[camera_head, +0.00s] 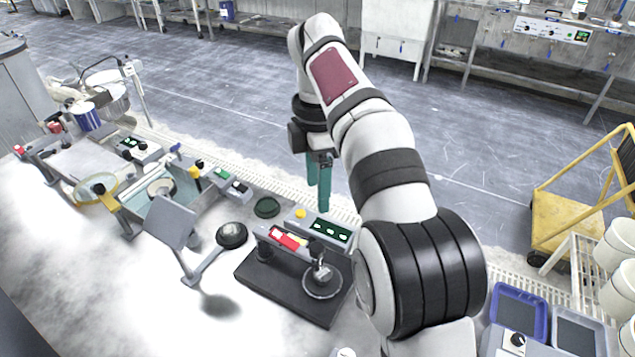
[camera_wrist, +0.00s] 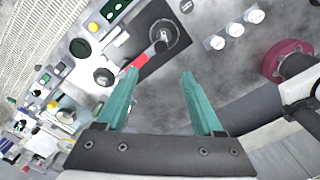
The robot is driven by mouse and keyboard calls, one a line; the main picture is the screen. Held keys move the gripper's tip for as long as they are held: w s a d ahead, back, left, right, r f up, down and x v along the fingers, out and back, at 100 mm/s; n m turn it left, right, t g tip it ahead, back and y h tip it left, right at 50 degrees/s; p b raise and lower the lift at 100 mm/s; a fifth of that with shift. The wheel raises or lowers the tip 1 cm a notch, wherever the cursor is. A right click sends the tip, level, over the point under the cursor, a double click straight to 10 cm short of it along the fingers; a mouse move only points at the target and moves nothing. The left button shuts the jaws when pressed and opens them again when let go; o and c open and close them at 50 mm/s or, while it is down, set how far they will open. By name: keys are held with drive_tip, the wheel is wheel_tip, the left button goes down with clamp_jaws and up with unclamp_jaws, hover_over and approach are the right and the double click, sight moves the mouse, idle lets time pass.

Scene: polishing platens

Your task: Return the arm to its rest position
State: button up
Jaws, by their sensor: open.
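My gripper (camera_head: 319,184) hangs above the polishing bench, fingers pointing down, with teal fingers. In the wrist view the two teal fingers of my gripper (camera_wrist: 158,76) stand apart with nothing between them. Below it in the head view is a polishing machine with a dark base (camera_head: 266,279), a red-and-white part (camera_head: 287,239) and a round platen (camera_head: 321,283). The same machine's dark base (camera_wrist: 135,35) shows beyond the fingertips in the wrist view. My arm bends high over the bench's right part.
A grey control box (camera_head: 318,228) with green displays stands behind the machine. A tilted grey panel (camera_head: 172,222) on a stand is to the left. The floor (camera_head: 230,90) behind the bench is open.

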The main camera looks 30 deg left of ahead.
drive_tip(key=s+d+r+m, duration=0.1)
drive_tip(key=s+d+m, duration=0.2)
drive_tip(key=d+m, duration=0.5)
drive_tip(key=s+d+r+m, duration=0.1)
drive_tip(key=s+d+m, duration=0.1)
drive_tip(key=d+m, duration=0.6)
drive_tip(key=s+d+f+m+y, duration=0.1)
drive_tip(key=s+d+f+m, duration=0.4)
drive_tip(key=s+m, duration=0.3)
drive_tip(key=s+d+f+m, duration=0.5)
drive_tip(key=s+d+m, duration=0.3)
drive_tip(key=s, duration=0.2)
drive_tip(key=shift+s+f+m+y, duration=0.15)
drive_tip(key=shift+s+m+y, duration=0.05)
drive_tip(key=shift+m+y, duration=0.2)
